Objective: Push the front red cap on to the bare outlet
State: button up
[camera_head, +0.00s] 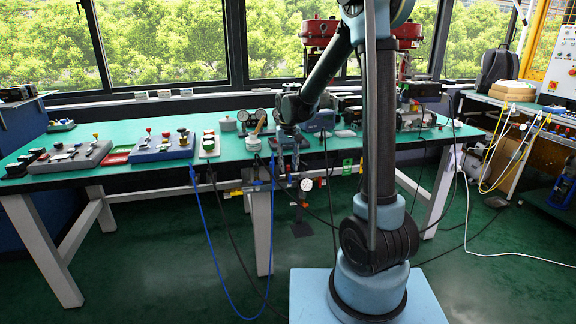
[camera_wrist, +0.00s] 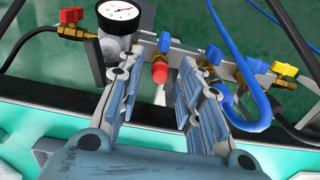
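In the wrist view a red cap (camera_wrist: 160,74) sits at the end of a brass fitting below a blue-handled valve (camera_wrist: 164,43). My gripper (camera_wrist: 154,75) is open, one finger to each side of the cap in the picture; I see no contact. I cannot tell which outlet is bare. In the head view my gripper (camera_head: 289,160) points down at the front edge of the green bench (camera_head: 120,163); the cap is too small to make out there.
A blue hose (camera_wrist: 253,108) loops close to the right finger.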

notch_tip(320, 180, up, 12)
jog(key=s+d+r, duration=0.1)
jog(key=s+d, duration=0.6)
jog(key=d, duration=0.1)
jog(key=s+d+f+m, duration=0.1)
jog(key=s+d+f, duration=0.3)
jog(key=s, duration=0.4)
jog(key=s+d+f+m+t, duration=0.1)
jog(key=s+d+f, duration=0.3)
jog(key=s, duration=0.4)
jog(key=s+d+f+m+t, duration=0.1)
jog(key=s+d+f, duration=0.4)
jog(key=s, duration=0.3)
jog(key=shift+s+d, duration=0.25)
jog(key=shift+s, duration=0.1)
jog(key=shift+w+f, duration=0.25)
jog(key=shift+w, duration=0.2)
